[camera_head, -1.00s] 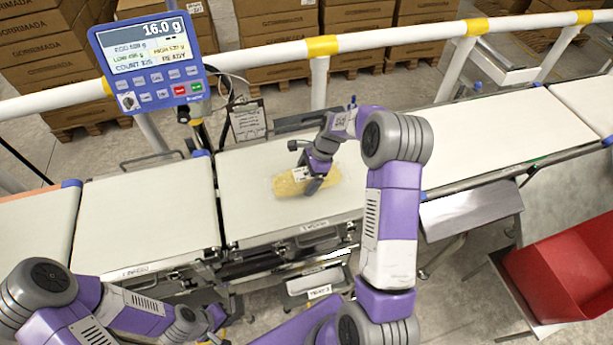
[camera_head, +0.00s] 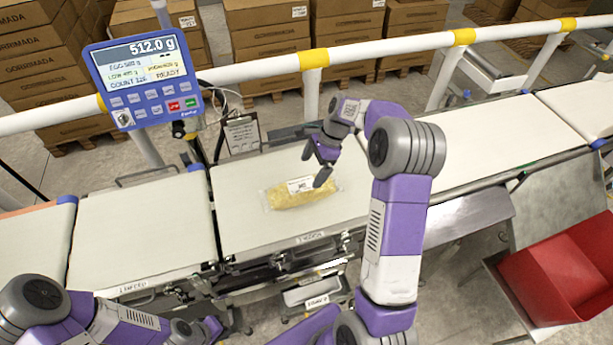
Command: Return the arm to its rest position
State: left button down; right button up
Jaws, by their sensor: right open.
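My right gripper (camera_head: 318,165) is open and empty, above the weighing belt and just beyond the upper right end of a pasta-like yellow bag. The bag (camera_head: 293,196) is clear with a white label and lies flat on the middle weighing belt (camera_head: 240,215). The gripper appears raised clear of it. My left arm is folded at the lower left; its gripper (camera_head: 205,330) is low near the bottom edge, and its fingers are too unclear to read. The blue scale display (camera_head: 145,80) reads 512.0 g and READY.
The infeed belt (camera_head: 140,225) at left and the outfeed belt (camera_head: 500,145) at right are empty. A white rail (camera_head: 380,50) runs behind the belts. A clipboard (camera_head: 242,134) stands at the weighing belt's back edge. A red bin (camera_head: 570,270) is at lower right.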

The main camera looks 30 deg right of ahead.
jog(key=shift+v, duration=0.95)
